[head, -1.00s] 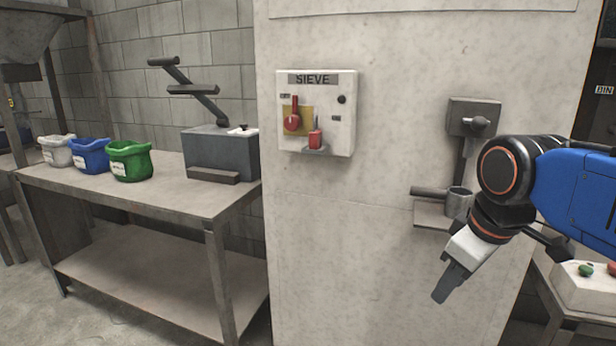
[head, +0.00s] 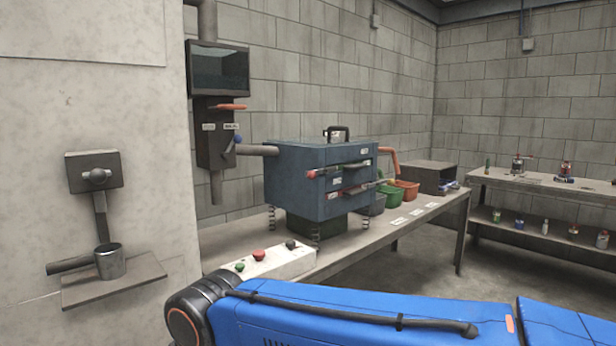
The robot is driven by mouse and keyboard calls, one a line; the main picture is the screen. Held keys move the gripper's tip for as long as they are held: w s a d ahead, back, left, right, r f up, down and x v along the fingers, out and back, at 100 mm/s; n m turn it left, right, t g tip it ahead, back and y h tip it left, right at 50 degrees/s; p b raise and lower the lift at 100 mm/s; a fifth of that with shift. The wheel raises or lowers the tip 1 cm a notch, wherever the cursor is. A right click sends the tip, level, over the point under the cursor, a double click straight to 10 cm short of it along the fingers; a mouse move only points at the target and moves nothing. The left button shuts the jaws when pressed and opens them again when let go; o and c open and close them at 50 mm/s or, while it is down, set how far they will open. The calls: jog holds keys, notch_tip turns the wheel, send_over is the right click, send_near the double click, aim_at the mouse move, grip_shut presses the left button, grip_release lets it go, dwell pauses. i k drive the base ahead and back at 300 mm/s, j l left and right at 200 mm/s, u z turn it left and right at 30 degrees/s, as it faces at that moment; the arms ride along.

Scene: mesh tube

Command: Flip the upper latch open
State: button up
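A blue-grey box (head: 312,195) stands on springs on a workbench in the middle of the head view. Its right face carries two dark bars with red ends, one above the other. The upper one (head: 338,170) looks like the upper latch, and the lower one (head: 358,189) sits just below it. They are too small to tell whether either is open. My blue arm crosses the bottom of the view, in front of the bench. My gripper is outside the picture.
A control box (head: 278,262) with red, green and dark buttons sits at the bench's near end. A pillar (head: 120,220) with a small shelf and cup (head: 110,262) stands left. Bins (head: 405,190) stand behind the box. Floor is free at the right.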

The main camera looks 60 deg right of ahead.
aim_at(312, 175)
jog(key=z, duration=1.7)
